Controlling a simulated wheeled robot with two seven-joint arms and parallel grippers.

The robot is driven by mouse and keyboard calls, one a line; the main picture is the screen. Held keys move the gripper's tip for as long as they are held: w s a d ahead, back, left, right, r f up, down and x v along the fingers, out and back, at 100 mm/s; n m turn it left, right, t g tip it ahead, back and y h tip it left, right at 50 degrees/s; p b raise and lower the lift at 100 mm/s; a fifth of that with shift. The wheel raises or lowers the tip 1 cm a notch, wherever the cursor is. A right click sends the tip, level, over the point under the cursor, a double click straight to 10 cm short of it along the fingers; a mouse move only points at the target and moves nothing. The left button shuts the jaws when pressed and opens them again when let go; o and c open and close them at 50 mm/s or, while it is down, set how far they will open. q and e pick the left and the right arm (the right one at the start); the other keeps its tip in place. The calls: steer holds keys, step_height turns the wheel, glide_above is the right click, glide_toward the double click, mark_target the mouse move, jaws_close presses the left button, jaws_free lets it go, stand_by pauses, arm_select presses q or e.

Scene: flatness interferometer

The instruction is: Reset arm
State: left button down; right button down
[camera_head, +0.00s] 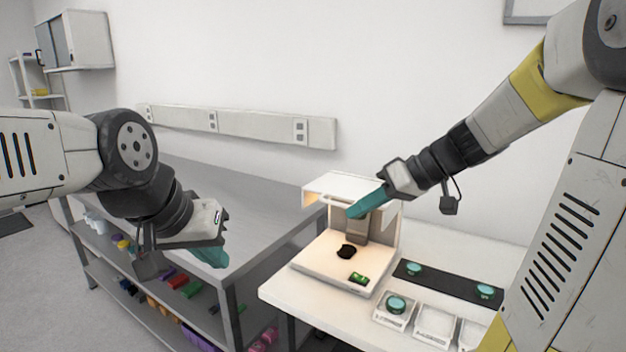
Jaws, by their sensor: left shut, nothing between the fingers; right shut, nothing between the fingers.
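My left gripper (212,256) hangs at the left, in front of the grey bench's near edge, with its teal fingers shut and empty. My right gripper (362,208) reaches in from the right. Its teal fingers are shut and empty, at the top of the white interferometer (310,262), and hide part of its upper front. I cannot tell whether they touch it.
A black strip (450,283) with teal discs (414,268) (485,291) lies on the white table. White trays (434,326) stand in front, one holding a teal disc (396,304). The grey bench (270,205) has a clear top and loaded shelves below.

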steer(key=s+d+m+t+h, duration=0.1)
steer(key=s+m+h, duration=0.2)
steer(key=s, duration=0.3)
steer(key=s+d+f+m+t+h, duration=0.1)
steer(key=s+d+m+h, duration=0.1)
steer(key=s, duration=0.5)
steer(key=shift+d+f+m+h, duration=0.25)
steer(key=shift+m+h, duration=0.55)
steer(key=shift+h, duration=0.2)
